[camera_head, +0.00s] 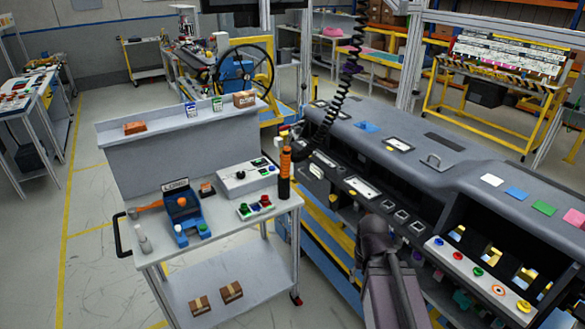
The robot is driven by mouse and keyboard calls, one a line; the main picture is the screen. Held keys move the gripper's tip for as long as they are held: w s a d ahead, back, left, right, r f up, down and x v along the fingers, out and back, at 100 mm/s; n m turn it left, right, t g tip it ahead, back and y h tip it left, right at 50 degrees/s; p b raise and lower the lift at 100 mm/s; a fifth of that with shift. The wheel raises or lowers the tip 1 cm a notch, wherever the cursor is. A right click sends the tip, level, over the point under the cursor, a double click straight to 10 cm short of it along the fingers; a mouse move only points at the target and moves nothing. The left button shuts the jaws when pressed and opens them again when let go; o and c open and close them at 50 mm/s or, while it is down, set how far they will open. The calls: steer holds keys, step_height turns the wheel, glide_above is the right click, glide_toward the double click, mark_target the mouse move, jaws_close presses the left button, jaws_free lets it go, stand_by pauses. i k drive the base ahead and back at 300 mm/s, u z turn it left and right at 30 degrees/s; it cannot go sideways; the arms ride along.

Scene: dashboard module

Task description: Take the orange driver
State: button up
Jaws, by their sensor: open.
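The orange driver (285,160) stands upright at the right end of the white cart top (225,215). Its upper part is orange and its lower part is black. My gripper (375,228) shows as a dark shape at the end of my arm, low and right of centre, in front of the dashboard module (430,165). It is open and well apart from the driver, to its right in the picture. Its fingertips are hard to make out against the dark module.
A black coiled cord (350,70) hangs behind the driver. Open floor (95,270) lies left.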

mark_target(285, 163)
steer(key=u, duration=0.05)
steer(key=i, duration=1)
steer(key=z, duration=0.05)
